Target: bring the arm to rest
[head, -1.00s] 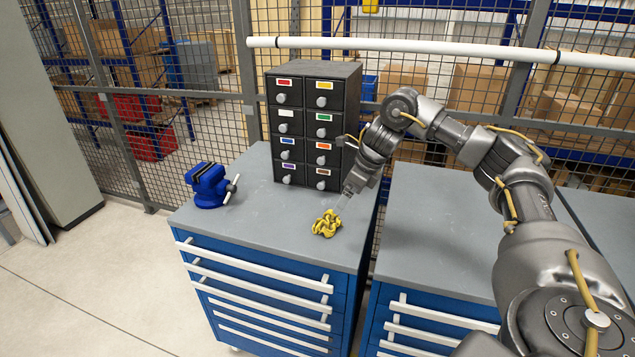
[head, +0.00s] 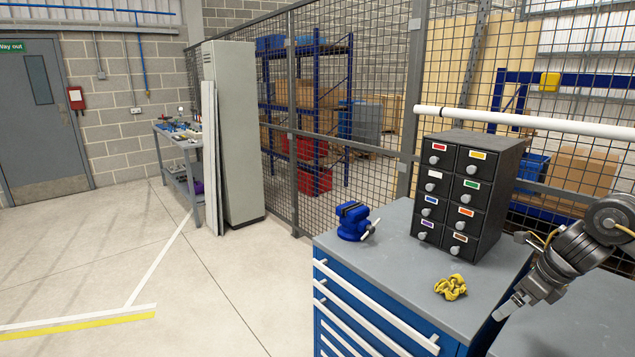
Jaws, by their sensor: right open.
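My right gripper (head: 509,306) is at the right side of the head view, with its arm coming in from the right edge. It is open and empty, pointing down and to the left near the right edge of the blue workbench's grey top (head: 390,258). A crumpled yellow object (head: 451,287) lies on that top, to the left of the gripper and apart from it. My left gripper is not in view.
A black cabinet of small drawers (head: 465,195) stands on the bench behind the yellow object. A blue vise (head: 353,221) sits at the bench's left. A mesh fence (head: 385,150) runs behind. The floor (head: 190,290) at left is clear.

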